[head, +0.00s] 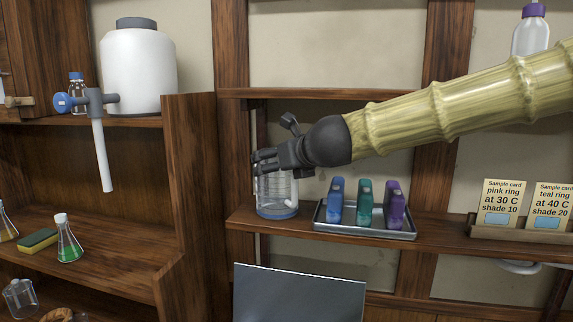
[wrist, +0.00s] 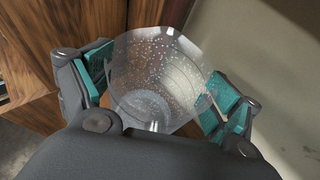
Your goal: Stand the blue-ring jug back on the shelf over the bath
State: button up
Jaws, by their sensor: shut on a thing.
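The blue-ring jug (head: 277,192) is a clear vessel with a blue band around its base. It is upright at the left end of the shelf (head: 335,236), its base at shelf level; I cannot tell whether it is resting or just above. My gripper (head: 268,163) is shut on the jug near its rim, reaching in from the right. In the wrist view the jug (wrist: 160,75) sits between the teal-padded fingers (wrist: 155,92), its clear wall speckled with droplets. The blue ring is hidden in that view.
A metal tray (head: 364,231) with blue, green and purple items stands close to the right of the jug. A wooden side panel (head: 195,190) rises to its left. Sample cards (head: 501,204) stand farther right. A grey panel (head: 300,290) is below the shelf.

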jog(key=shift+a, duration=0.2)
jog(key=o, duration=1)
jog(key=shift+c, duration=0.2)
jog(key=shift+s, duration=0.1)
jog(key=v, duration=1.2)
